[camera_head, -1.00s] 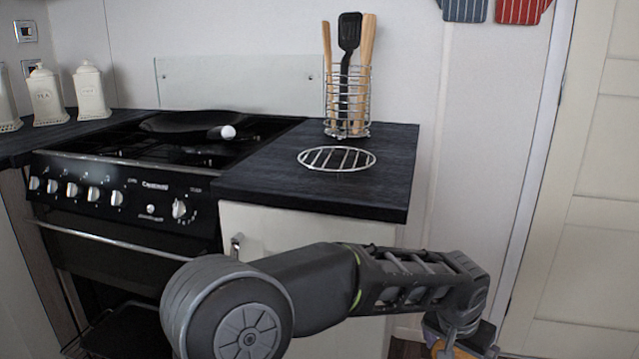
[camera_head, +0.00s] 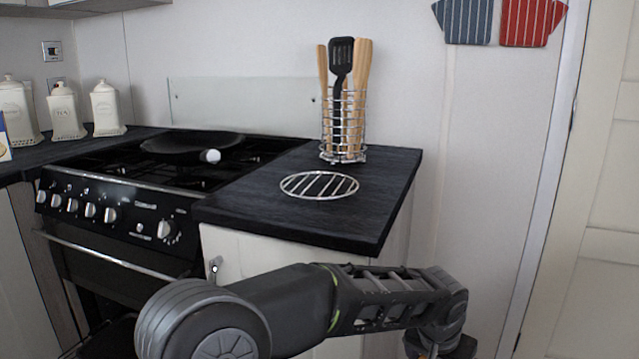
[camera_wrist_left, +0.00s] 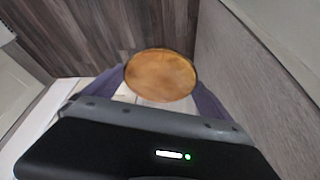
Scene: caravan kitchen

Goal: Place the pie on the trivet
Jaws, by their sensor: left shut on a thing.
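The trivet (camera_head: 320,186) is a round silver wire rack lying flat on the dark worktop, with nothing on it. The pie (camera_wrist_left: 160,75) shows in the left wrist view as a round golden-brown disc with a darker rim. My left gripper (camera_wrist_left: 158,93) is shut on it, with a finger at either side. In the head view my left arm reaches across the bottom, and its wrist end is low at the right, in front of and below the worktop. The gripper is mostly cut off there, and the pie cannot be made out clearly. My right gripper is not in view.
A wire utensil holder (camera_head: 343,125) stands right behind the trivet. The stove (camera_head: 120,200) with a black pan (camera_head: 185,147) is left of it. White canisters (camera_head: 66,112) stand far left. The worktop (camera_head: 370,205) is bare around the trivet's right and front.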

